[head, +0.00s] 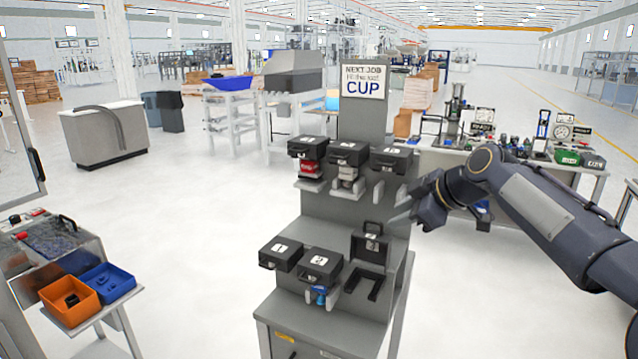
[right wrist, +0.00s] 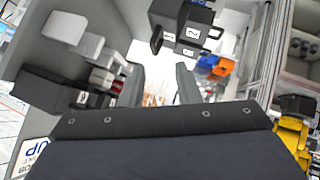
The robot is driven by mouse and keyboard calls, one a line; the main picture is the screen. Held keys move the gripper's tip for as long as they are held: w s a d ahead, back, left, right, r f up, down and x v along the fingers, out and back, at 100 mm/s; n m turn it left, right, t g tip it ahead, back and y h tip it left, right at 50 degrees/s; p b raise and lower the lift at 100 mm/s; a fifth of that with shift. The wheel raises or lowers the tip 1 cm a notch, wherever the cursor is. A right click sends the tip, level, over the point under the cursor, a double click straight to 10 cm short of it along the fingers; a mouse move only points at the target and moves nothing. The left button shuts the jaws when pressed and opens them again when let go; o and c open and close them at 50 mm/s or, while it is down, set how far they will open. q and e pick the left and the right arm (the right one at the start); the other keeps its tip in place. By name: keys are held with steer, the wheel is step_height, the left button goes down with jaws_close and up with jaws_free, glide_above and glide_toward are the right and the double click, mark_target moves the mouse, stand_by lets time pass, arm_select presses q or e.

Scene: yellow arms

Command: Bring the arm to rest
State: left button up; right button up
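My right arm comes in from the right in the head view, and its dark gripper (head: 404,213) hangs in the air at the right side of the grey rack (head: 330,210). In the right wrist view the two grey fingers (right wrist: 160,78) stand apart with nothing between them. Whether the gripper touches the rack is hard to tell; the fingertips show close to its right edge. My left gripper is not seen in the head view.
The rack bears several black numbered boxes (head: 347,152) on two levels and a CUP sign (head: 363,82). Orange (head: 68,301) and blue (head: 108,281) bins stand at left. A workbench (head: 480,160) stands behind my arm.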

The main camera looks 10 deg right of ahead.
steer(key=s+a+f+m+g+h, duration=0.1)
steer(key=s+f+m, duration=0.25)
steer(key=s, duration=0.65)
steer(key=s+a+f+m+h, duration=0.15)
steer(key=s+m, duration=0.25)
steer(key=s, duration=0.5)
steer(key=s+a+f+m+g, duration=0.1)
steer(key=s+f+m, duration=0.6)
steer(key=s+f, duration=0.7)
steer(key=s+a+y, duration=0.1)
steer(key=s, duration=0.1)
steer(key=shift+s+f+g, duration=0.3)
steer(key=shift+s, duration=0.05)
